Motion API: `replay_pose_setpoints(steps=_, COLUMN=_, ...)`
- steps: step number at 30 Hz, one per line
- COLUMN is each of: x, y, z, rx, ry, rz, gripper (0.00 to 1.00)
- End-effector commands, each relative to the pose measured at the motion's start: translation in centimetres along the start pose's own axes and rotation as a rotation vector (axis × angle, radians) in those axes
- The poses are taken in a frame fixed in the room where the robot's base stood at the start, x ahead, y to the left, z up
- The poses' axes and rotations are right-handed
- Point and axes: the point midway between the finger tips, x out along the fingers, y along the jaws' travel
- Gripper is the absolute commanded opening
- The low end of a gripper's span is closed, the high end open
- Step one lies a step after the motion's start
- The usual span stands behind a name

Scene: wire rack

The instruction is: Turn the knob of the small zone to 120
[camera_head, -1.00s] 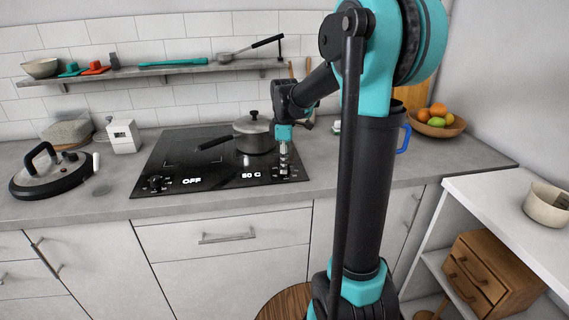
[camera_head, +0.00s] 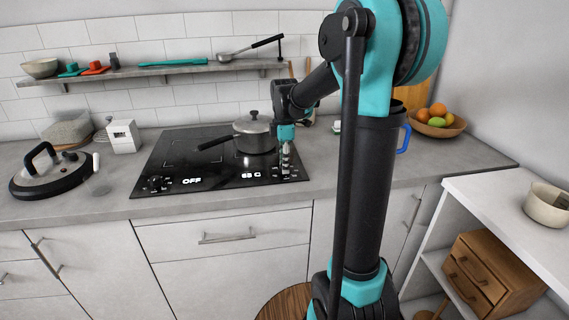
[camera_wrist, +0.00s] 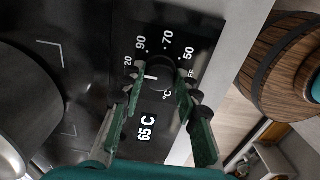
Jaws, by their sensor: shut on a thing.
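The black cooktop (camera_head: 205,180) has two knobs along its front edge. The right-hand knob (camera_wrist: 160,75) sits between the fingers of my gripper (camera_wrist: 159,88), which is shut on it. In the head view my gripper (camera_head: 286,160) points down at this knob and hides most of it. The left knob (camera_head: 155,183) stands beside a display reading OFF (camera_head: 192,181).
A lidded pot (camera_head: 254,137) stands on the cooktop just behind my gripper, its handle pointing left. A round lidded cooker (camera_head: 48,178) is at the left of the counter. A fruit bowl (camera_head: 437,125) is at the back right. The counter front edge is clear.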

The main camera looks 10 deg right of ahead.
Motion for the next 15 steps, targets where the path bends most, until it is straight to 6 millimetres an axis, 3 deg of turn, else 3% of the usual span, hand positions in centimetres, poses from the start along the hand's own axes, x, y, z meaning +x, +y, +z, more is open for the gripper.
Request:
replay_pose_setpoints(steps=1, x=-0.03, y=0.07, z=0.0, rx=0.0, ry=0.0, rz=0.001, gripper=0.03)
replay_pose_setpoints(steps=2, x=-0.03, y=0.07, z=0.0, rx=0.0, ry=0.0, rz=0.001, gripper=0.35)
replay_pose_setpoints(steps=6, x=-0.02, y=0.05, z=0.0, rx=0.001, ry=0.0, rz=0.001, gripper=0.53)
replay_pose_setpoints(steps=15, x=-0.09, y=0.02, z=0.0, rx=0.001, ry=0.0, rz=0.0, gripper=0.53)
